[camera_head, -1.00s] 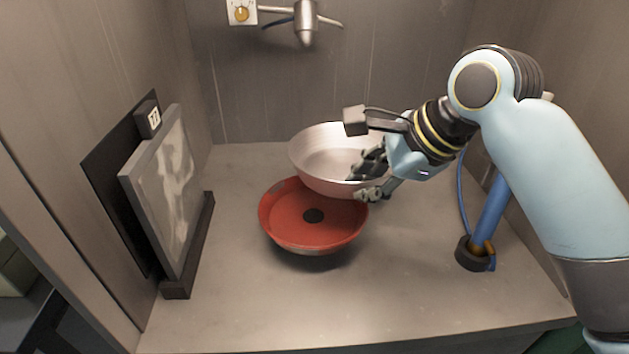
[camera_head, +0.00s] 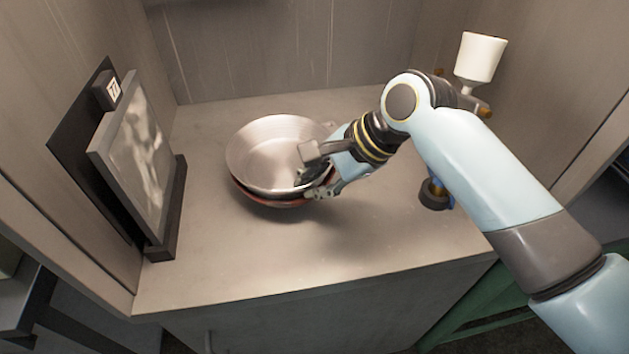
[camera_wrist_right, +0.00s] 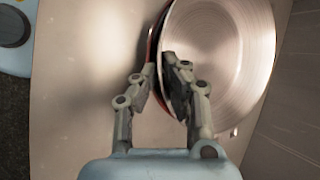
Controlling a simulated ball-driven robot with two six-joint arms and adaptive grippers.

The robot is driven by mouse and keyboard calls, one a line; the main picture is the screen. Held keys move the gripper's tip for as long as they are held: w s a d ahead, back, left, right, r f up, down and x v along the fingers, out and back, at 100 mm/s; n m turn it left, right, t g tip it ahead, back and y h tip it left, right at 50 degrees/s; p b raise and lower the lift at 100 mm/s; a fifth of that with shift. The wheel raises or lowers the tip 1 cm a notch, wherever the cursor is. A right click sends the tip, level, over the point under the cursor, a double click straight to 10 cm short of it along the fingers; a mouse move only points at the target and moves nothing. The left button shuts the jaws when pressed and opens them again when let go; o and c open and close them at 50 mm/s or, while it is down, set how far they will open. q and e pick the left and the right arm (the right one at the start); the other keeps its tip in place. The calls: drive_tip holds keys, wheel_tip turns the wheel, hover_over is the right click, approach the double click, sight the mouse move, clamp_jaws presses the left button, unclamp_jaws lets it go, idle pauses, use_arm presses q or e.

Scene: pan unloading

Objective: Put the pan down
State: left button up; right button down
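The silver pan (camera_head: 268,150) is directly over the red pan (camera_head: 258,198) on the grey counter. Only a strip of the red pan's front edge shows below it. I cannot tell whether the two touch. My right gripper (camera_head: 306,187) is at the silver pan's right front rim, one finger inside the pan and the other outside. In the right wrist view the gripper (camera_wrist_right: 161,66) is closed about the rim of the silver pan (camera_wrist_right: 222,50). A thin red edge (camera_wrist_right: 150,48) shows beside the outer finger. My left gripper is out of view.
A framed panel (camera_head: 135,150) leans in a dark stand on the left. A white cup-like container (camera_head: 481,57) stands at the back right, and a dark round fitting (camera_head: 434,194) sits behind my right arm. The counter's front (camera_head: 240,270) is clear.

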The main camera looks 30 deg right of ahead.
drive_tip(key=c, duration=1.5)
unclamp_jaws()
drive_tip(key=shift+f, duration=0.2)
drive_tip(key=shift+r, duration=0.1)
drive_tip(key=shift+p+v, duration=0.3)
drive_tip(key=shift+v, duration=5.75)
